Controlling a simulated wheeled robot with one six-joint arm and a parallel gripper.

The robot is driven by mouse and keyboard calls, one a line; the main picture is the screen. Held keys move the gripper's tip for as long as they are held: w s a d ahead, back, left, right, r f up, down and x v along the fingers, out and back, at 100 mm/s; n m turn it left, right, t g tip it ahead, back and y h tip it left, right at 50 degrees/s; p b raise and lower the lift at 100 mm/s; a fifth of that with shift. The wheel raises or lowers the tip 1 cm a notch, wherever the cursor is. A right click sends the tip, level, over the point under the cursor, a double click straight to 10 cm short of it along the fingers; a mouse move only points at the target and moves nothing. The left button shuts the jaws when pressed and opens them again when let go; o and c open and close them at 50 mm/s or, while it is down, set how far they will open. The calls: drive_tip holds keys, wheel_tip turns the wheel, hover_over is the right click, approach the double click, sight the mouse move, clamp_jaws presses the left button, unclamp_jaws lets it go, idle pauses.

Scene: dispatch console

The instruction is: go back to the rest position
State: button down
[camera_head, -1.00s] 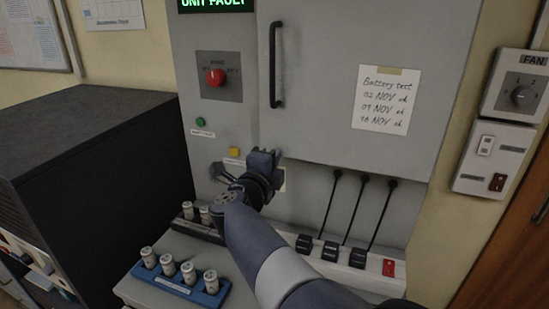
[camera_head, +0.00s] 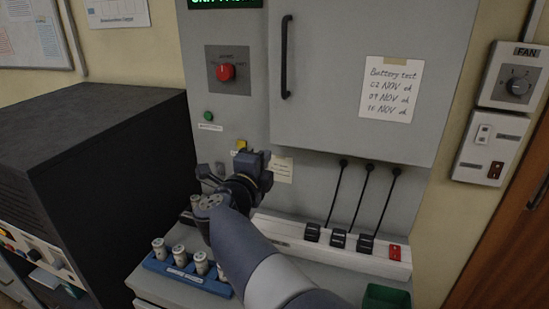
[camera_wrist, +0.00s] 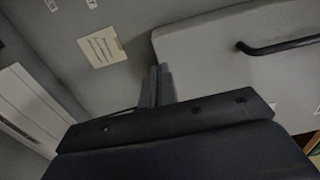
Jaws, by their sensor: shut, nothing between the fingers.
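My gripper (camera_head: 208,174) is in front of the grey cabinet (camera_head: 355,135), low on its left part, near the yellow button (camera_head: 241,146). My arm reaches up to it from the bottom right and hides part of the shelf behind. In the wrist view my gripper's fingers (camera_wrist: 157,86) are together with nothing between them. They point toward the grey cabinet face, and I cannot tell how far off it is.
A blue rack (camera_head: 178,273) of several white cylinders stands below my gripper. A white power strip (camera_head: 325,246) with black plugs lies right of my arm, a green bin (camera_head: 387,297) below it. A dark cabinet (camera_head: 95,150) stands left.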

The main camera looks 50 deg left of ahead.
drive_tip(key=s, duration=0.6)
drive_tip(key=shift+a+b, duration=0.3)
drive_tip(key=shift+a, duration=0.15)
